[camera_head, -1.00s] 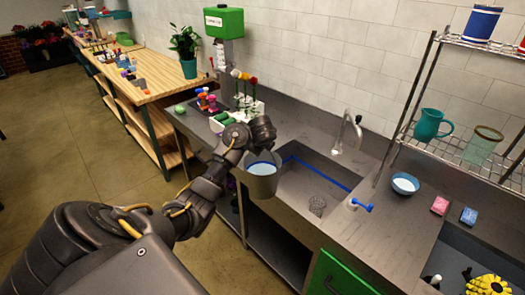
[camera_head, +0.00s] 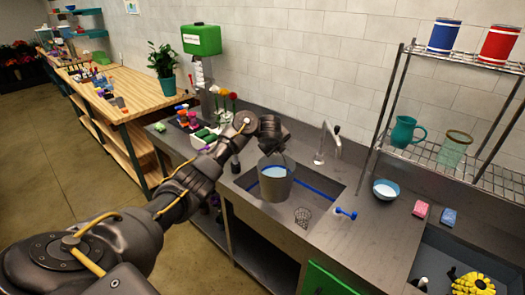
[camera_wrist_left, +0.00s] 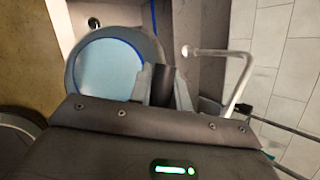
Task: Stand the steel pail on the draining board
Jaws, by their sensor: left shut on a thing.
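The grey steel pail (camera_head: 276,188) hangs upright below my left gripper (camera_head: 271,150), over the left part of the sink basin. Light blue shows inside it, looking like water. My left gripper is shut on its handle. In the left wrist view the gripper (camera_wrist_left: 165,88) closes on a dark grip beside the round pail (camera_wrist_left: 108,68). The draining board appears to be the bare steel counter (camera_head: 355,238) to the right of the sink. The pail is apart from it. My right gripper is not in view.
The tap (camera_head: 325,142) rises behind the sink. A blue-handled item (camera_head: 346,213) lies at the sink's right edge. A blue bowl (camera_head: 386,189), pink sponge (camera_head: 421,209) and blue sponge (camera_head: 448,216) sit farther right. A wire basket (camera_head: 302,217) is in the sink. The front counter is clear.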

